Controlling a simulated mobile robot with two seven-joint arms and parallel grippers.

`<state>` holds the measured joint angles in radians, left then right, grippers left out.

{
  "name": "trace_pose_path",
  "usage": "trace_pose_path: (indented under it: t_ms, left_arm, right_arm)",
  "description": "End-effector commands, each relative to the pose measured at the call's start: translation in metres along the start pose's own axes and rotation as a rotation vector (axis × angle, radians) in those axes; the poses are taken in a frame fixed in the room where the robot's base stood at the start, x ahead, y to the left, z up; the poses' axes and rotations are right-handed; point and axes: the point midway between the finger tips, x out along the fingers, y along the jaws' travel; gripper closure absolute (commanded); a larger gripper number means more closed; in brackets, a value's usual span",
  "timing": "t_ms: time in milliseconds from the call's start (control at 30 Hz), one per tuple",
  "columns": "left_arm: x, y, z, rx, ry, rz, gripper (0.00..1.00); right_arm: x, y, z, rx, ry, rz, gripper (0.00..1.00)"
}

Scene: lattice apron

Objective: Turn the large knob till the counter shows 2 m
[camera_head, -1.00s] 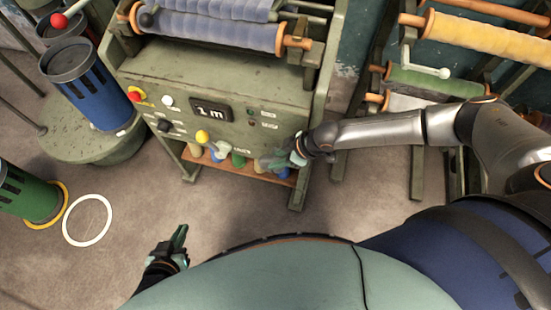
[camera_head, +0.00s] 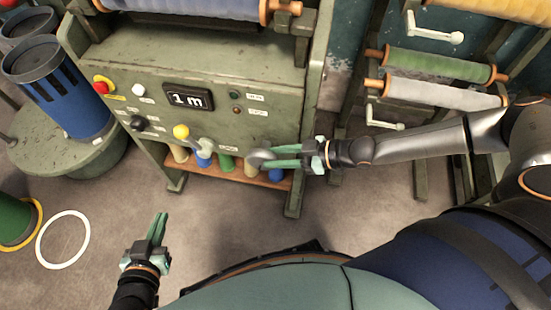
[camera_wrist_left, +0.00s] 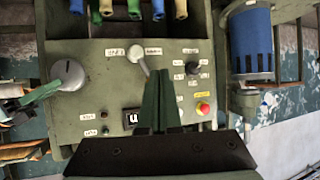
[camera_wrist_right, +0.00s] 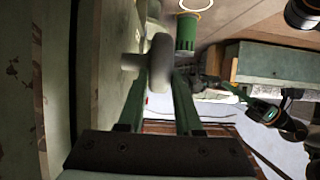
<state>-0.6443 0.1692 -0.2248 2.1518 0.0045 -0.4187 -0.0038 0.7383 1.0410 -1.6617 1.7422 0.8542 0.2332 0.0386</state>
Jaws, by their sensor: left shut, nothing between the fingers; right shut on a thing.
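The large grey knob (camera_head: 261,157) sits at the lower right of the green machine's front panel. It also shows in the left wrist view (camera_wrist_left: 68,73) and the right wrist view (camera_wrist_right: 158,64). My right gripper (camera_head: 275,158) is shut on the knob, with a finger on either side of it in the right wrist view (camera_wrist_right: 160,80). The counter (camera_head: 188,98) on the panel reads 1 m; in the left wrist view (camera_wrist_left: 130,119) the fingers partly hide it. My left gripper (camera_head: 160,220) is shut and empty, low in front of the machine and apart from it.
A shelf with coloured pegs (camera_head: 226,163) runs below. A blue bin (camera_head: 62,100) stands left. Fabric rolls (camera_head: 440,66) stand right.

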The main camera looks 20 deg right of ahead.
Motion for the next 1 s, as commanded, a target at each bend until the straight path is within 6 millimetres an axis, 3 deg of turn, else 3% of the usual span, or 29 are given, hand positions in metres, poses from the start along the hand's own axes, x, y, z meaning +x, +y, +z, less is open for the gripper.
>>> trace_pose_path:
  t_ms: [100, 267, 400, 600, 867, 1000]
  left_arm:
    - [-0.001, -0.006, -0.048, 0.056, 0.195, -0.016, 1.00]
    - [-0.017, -0.009, -0.109, 0.127, 0.443, -0.028, 1.00]
    - [-0.041, -0.006, -0.156, 0.191, 0.651, -0.032, 1.00]
    - [-0.088, 0.005, -0.210, 0.282, 0.946, -0.027, 1.00]
    - [-0.171, 0.031, -0.253, 0.413, 1.341, 0.001, 1.00]
    - [-0.163, 0.031, -0.243, 0.397, 1.328, 0.012, 1.00]
  right_arm:
    - [0.001, 0.000, 0.006, 0.000, 0.039, 0.000, 1.00]
    - [0.001, 0.000, 0.009, 0.002, 0.093, 0.001, 1.00]
    - [0.001, 0.000, 0.011, 0.001, 0.140, 0.001, 1.00]
    - [0.001, 0.000, 0.014, 0.001, 0.210, 0.001, 1.00]
    - [0.002, 0.000, 0.019, 0.002, 0.310, 0.001, 1.00]
    - [0.002, 0.000, 0.021, 0.002, 0.364, 0.001, 1.00]
